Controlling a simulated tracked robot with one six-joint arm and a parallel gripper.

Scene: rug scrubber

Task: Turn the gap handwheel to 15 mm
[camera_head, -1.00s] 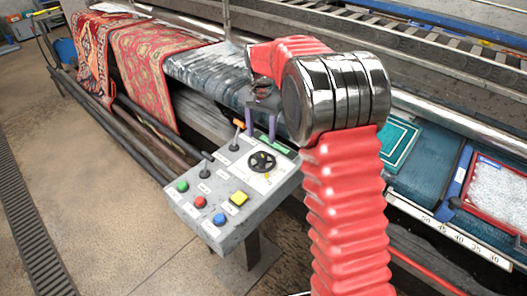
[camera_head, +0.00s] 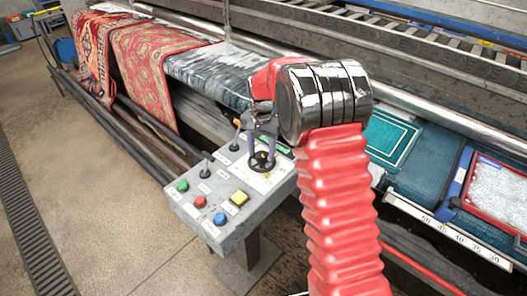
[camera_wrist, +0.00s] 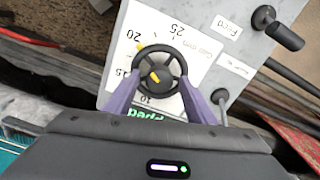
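The black gap handwheel (camera_wrist: 159,52) sits on a white dial plate (camera_wrist: 202,62) printed with 10, 15, 20 and 25. A yellow mark on its rim points toward 20, and another yellow spot shows near its hub. In the head view the handwheel (camera_head: 262,168) is on the grey control box (camera_head: 222,240). My gripper (camera_wrist: 160,80) has its two purple fingers apart, one on each side of the wheel. The fingertips are at the rim; I cannot tell whether they touch it. The gripper (camera_head: 262,152) also shows over the wheel in the head view.
The box also carries levers (camera_head: 205,170), green (camera_head: 183,186), red (camera_head: 200,201) and blue (camera_head: 219,218) buttons and a yellow button (camera_head: 239,198). A lever (camera_wrist: 277,27) stands near the gripper in the wrist view. A red rug (camera_head: 142,60) hangs behind. Floor at left is clear.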

